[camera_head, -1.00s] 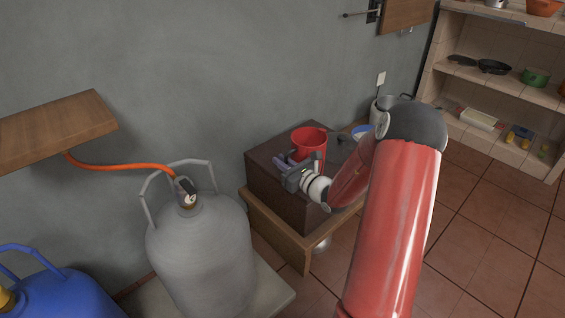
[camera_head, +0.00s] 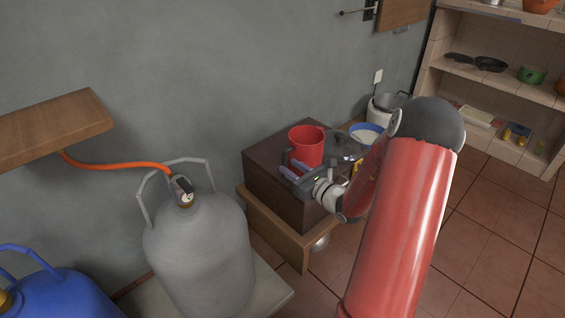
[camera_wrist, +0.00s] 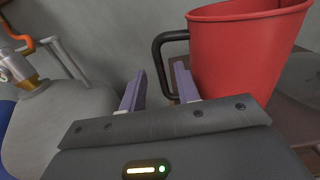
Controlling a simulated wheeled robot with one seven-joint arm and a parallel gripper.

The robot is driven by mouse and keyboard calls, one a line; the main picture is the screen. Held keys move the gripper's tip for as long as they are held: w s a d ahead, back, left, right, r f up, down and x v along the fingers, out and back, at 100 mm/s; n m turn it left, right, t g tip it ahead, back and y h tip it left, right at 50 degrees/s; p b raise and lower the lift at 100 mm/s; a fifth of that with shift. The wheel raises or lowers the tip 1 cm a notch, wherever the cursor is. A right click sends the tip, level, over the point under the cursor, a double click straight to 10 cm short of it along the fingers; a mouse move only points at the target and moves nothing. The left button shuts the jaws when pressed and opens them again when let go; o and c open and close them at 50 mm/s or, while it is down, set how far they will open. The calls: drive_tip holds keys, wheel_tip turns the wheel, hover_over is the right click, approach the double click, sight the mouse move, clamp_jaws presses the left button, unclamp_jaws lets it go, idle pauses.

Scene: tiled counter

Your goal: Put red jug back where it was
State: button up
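The red jug (camera_head: 308,147) stands upright on a dark brown box-like surface (camera_head: 262,163) against the wall. In the wrist view the red jug (camera_wrist: 245,55) fills the upper right, and its black handle (camera_wrist: 161,44) points left. My gripper (camera_head: 291,166) is at the near side of the jug, by its handle. In the wrist view my gripper (camera_wrist: 160,82) is open, with two purple fingers apart and nothing between them. The handle lies just beyond the fingertips, nearer the right finger; I cannot tell whether they touch.
A clear lid-like object (camera_head: 342,146) and a blue-rimmed bowl (camera_head: 366,131) are right of the jug. A tiled shelf unit (camera_head: 490,85) is at the far right.

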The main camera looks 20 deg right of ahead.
drive_tip(key=v, duration=0.6)
drive_tip(key=s+a+r+n+g+y, duration=0.25)
drive_tip(key=s+a+n+g, duration=0.4)
drive_tip(key=a+n, duration=0.4)
drive_tip(key=s+a+r+n+g+y, duration=0.2)
drive_tip(key=s+a+r+n+g, duration=0.2)
drive_tip(key=s+a+n+g, duration=0.45)
drive_tip(key=s+d+r+n+t+h, duration=0.3)
drive_tip(key=s+r+n+h, duration=0.4)
drive_tip(key=n+h, duration=0.3)
drive_tip(key=s+n, duration=0.1)
drive_tip(key=n, duration=0.2)
drive_tip(key=shift+s+t, duration=0.15)
drive_tip(key=shift+t, duration=0.15)
drive_tip(key=shift+d, duration=0.15)
